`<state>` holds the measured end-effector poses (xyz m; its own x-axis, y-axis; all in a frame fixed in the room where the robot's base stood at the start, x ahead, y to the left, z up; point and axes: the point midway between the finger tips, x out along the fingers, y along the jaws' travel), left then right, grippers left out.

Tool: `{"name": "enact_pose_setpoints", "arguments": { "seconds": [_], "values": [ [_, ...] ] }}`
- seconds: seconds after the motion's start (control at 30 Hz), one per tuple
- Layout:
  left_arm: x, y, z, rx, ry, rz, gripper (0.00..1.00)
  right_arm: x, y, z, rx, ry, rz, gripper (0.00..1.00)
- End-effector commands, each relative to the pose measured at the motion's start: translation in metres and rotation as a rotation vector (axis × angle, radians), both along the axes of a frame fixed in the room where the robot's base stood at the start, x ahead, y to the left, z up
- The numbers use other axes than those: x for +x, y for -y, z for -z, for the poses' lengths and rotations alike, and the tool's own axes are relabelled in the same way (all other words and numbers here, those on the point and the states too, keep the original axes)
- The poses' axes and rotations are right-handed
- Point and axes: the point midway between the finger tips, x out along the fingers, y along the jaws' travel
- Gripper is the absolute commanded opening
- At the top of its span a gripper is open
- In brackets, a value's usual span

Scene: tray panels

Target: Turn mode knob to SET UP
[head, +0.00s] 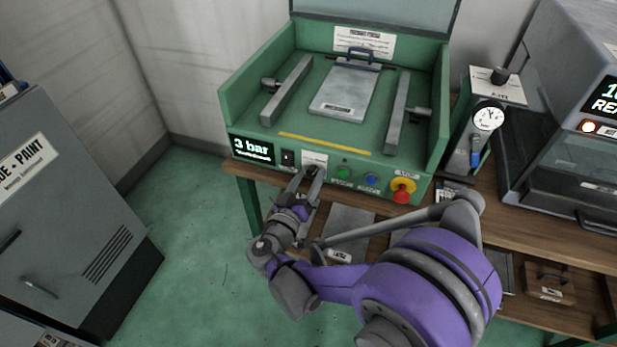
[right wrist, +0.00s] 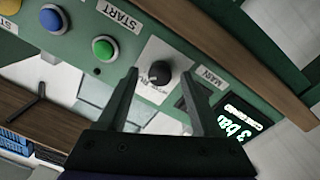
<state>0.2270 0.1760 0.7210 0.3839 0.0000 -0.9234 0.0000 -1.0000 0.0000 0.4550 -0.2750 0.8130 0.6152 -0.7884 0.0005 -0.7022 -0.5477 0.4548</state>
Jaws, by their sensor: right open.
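The mode knob (right wrist: 160,73) is a small black round knob on a white plate (right wrist: 153,91) on the green front panel. The right wrist view shows it between the tips of my right gripper (right wrist: 161,79). The jaws are open, one finger on each side of the knob; I cannot tell whether either touches it. The plate's lettering and the knob's setting are not readable. In the head view my right gripper (head: 309,174) reaches the panel just below the white plate (head: 314,159), and its fingers largely hide the knob. My left gripper is not in view.
Right of the plate are a green button (head: 343,173), a blue button (head: 371,180) and a red emergency stop (head: 402,192). Left are a black switch (head: 288,158) and a "3 bar" display (head: 252,149). A gauge unit (head: 488,116) stands right of the green machine.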

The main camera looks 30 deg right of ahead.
Motion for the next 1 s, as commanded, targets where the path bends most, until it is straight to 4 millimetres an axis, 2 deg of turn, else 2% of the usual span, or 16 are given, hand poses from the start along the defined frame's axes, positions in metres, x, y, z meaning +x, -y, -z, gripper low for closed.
{"name": "enact_pose_setpoints", "arguments": {
  "seconds": [0.33, 0.7, 1.0],
  "values": [
    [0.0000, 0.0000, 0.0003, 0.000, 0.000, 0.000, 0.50, 0.0024, 0.0035, -0.0001, 0.000, 0.000, 0.001, 0.65],
    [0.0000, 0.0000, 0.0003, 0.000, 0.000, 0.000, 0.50, 0.0022, 0.0032, 0.0000, 0.001, -0.001, 0.000, 0.00],
    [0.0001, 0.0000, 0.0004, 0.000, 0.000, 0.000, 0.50, 0.0021, 0.0032, 0.0001, -0.008, -0.010, 0.001, 0.00]
  ]
}}
